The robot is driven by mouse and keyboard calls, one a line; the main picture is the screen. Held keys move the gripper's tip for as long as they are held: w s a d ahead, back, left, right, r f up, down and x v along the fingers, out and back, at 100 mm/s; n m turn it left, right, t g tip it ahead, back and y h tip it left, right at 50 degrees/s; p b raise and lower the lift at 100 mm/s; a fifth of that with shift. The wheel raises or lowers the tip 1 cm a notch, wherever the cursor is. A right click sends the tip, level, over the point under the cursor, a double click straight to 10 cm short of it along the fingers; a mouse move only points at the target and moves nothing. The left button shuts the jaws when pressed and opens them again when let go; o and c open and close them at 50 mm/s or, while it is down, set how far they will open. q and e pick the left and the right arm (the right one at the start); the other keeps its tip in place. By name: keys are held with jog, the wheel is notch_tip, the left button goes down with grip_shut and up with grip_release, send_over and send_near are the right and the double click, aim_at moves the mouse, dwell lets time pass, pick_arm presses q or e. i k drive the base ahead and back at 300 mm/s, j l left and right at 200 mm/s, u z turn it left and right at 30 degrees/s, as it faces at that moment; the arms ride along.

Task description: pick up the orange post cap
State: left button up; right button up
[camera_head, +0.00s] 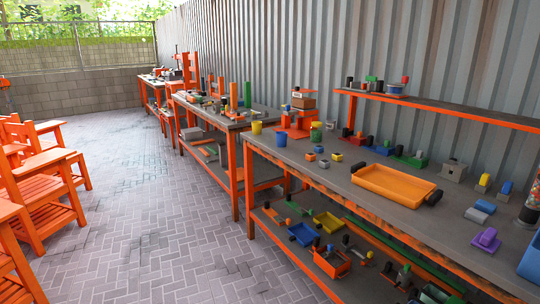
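Neither of my grippers shows in the head view. Several small cap-like pieces sit on the near workbench's grey top, left of the orange tray. One small orange piece (310,156) lies towards the front edge.
The near workbench (456,237) has an orange tray (394,187), a yellow cup (257,128), a blue cup (281,139) and a purple piece (487,239) on top. A raised shelf (450,107) runs behind. Orange chairs (42,205) stand left. The paved floor (150,200) between is clear.

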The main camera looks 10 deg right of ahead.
aim_at(310, 156)
jog(key=i+j+z, duration=0.2)
jog(key=i, duration=0.3)
jog(key=i+z, duration=0.2)
jog(key=i, duration=0.35)
jog(key=i+j+z, duration=0.2)
jog(key=i, duration=0.3)
jog(key=j, duration=0.1)
